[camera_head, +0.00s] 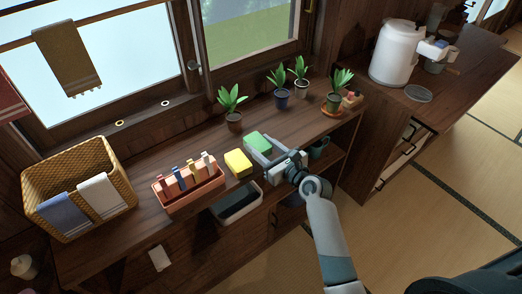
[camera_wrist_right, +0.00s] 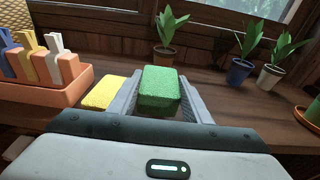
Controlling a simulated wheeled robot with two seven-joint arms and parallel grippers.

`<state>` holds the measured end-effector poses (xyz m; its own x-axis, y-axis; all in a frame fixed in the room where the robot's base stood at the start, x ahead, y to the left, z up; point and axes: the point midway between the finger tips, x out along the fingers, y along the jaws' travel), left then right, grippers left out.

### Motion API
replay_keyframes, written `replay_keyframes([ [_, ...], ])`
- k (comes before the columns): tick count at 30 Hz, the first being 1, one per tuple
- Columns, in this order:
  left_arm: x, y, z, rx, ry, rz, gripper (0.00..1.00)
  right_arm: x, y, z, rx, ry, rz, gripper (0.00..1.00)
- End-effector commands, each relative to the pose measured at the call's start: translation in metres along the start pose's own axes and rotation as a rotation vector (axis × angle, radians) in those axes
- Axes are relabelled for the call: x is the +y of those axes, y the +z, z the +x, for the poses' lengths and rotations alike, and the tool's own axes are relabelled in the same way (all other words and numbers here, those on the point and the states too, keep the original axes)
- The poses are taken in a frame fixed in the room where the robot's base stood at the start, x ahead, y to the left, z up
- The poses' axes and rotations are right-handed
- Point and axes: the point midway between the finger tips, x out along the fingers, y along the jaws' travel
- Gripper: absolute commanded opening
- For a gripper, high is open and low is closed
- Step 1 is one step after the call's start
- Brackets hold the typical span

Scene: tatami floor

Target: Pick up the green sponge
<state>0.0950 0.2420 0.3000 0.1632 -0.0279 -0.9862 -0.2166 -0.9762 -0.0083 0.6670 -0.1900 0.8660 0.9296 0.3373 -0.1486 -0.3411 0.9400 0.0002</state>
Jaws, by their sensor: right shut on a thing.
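The green sponge (camera_head: 257,141) is near the front edge of the wooden shelf top in the head view. It also shows in the right wrist view (camera_wrist_right: 160,90), between the two grey fingers. My right gripper (camera_head: 261,150) reaches in from the lower right and is shut on the green sponge. I cannot tell whether the sponge touches the wood or is slightly above it. A yellow sponge (camera_head: 239,163) lies just left of it. My left gripper is not in view.
A salmon tray (camera_head: 189,198) with several upright pegs stands left of the yellow sponge. A wicker basket (camera_head: 79,169) with cloths is at the far left. Potted plants (camera_head: 232,108) stand behind along the window. A white water dispenser (camera_head: 396,52) is at the back right.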

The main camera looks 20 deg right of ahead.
Motion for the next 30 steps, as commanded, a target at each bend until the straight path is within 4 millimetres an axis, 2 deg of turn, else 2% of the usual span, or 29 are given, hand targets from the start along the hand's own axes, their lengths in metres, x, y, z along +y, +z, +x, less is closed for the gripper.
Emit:
replay_keyframes([
  [1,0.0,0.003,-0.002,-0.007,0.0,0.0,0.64,0.001,0.013,-0.001,-0.005,-0.001,0.001,0.2],
  [4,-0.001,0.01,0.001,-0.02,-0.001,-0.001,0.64,-0.012,0.017,-0.017,0.0,-0.002,-0.002,0.2],
  [7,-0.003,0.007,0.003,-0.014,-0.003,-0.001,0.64,-0.025,0.026,-0.033,-0.001,-0.003,-0.004,0.2],
  [18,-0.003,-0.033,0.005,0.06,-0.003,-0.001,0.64,-0.065,0.056,-0.086,0.001,-0.001,-0.003,0.2],
  [23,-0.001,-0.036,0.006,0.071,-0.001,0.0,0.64,-0.073,0.063,-0.096,0.001,-0.001,-0.001,0.2],
  [30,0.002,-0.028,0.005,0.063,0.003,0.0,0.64,-0.076,0.065,-0.1,0.001,0.001,0.0,0.2],
])
